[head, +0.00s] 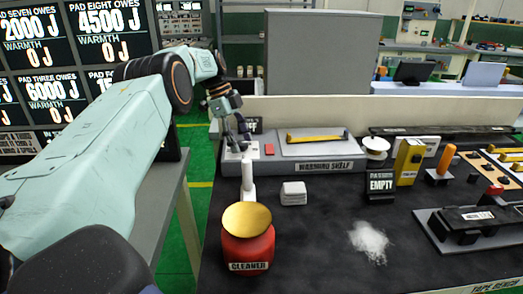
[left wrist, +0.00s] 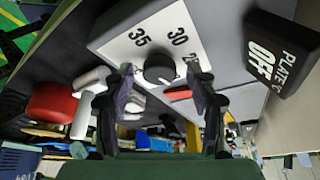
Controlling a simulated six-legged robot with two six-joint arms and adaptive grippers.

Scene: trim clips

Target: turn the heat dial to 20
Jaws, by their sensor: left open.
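The heat dial is a dark round knob (left wrist: 158,68) on a white plate (left wrist: 120,45) printed with 35, 30 and a partly covered number, in the left wrist view. My left gripper (left wrist: 160,72) is open, with one finger on each side of the knob; I cannot tell whether they touch it. In the head view my left gripper (head: 240,137) points down over the white dial plate (head: 231,155), at the left end of the warming shelf (head: 318,166). The knob is hard to make out there, and its pointer setting cannot be read. My right gripper is not in view.
A black PLATE OFF sign (left wrist: 278,50) stands close beside the dial plate. White powder (head: 369,241) lies on the dark bench top. A yellow bar (head: 317,137) rests on the shelf.

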